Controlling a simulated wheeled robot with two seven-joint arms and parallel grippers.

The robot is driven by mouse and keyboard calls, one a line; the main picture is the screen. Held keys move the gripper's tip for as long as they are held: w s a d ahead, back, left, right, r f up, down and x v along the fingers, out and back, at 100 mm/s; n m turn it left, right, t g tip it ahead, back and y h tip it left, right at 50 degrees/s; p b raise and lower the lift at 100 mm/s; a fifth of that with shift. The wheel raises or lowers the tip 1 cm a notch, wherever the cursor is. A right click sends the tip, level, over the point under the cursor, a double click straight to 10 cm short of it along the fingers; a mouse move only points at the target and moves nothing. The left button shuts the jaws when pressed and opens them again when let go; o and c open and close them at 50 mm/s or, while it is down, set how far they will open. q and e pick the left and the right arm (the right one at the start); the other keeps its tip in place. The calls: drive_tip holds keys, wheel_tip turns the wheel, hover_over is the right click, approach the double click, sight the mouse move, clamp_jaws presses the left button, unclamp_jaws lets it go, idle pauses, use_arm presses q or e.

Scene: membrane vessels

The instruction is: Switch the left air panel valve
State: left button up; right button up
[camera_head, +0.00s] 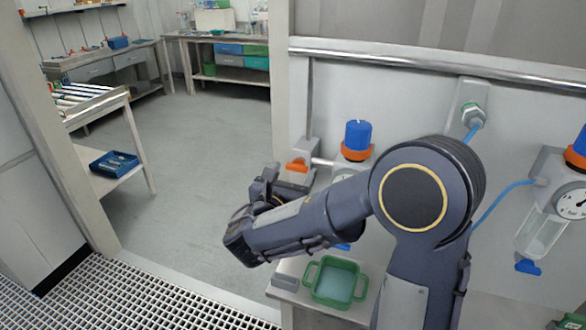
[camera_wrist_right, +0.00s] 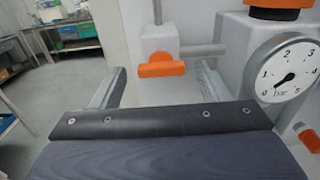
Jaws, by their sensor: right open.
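The left air panel valve has an orange handle (camera_head: 297,166) on a grey block at the left end of the panel. The handle also shows in the right wrist view (camera_wrist_right: 161,69), lying about level across the block. My right gripper (camera_head: 273,184) is open, just left of and below the handle in the head view. In the right wrist view its two fingers point toward the valve, with the handle seen in the gap between them. I see no contact with the handle. My left gripper is not in view.
Right of the valve is a regulator with a blue knob (camera_head: 357,136) and orange collar; its pressure gauge (camera_wrist_right: 283,75) is close to the right finger. A green tray (camera_head: 313,279) stands on a ledge below. A second regulator is at far right. The floor to the left is clear.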

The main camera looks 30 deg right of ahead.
drive_tip(key=shift+x, duration=0.8)
drive_tip(key=shift+s, duration=0.1)
drive_tip(key=c, duration=1)
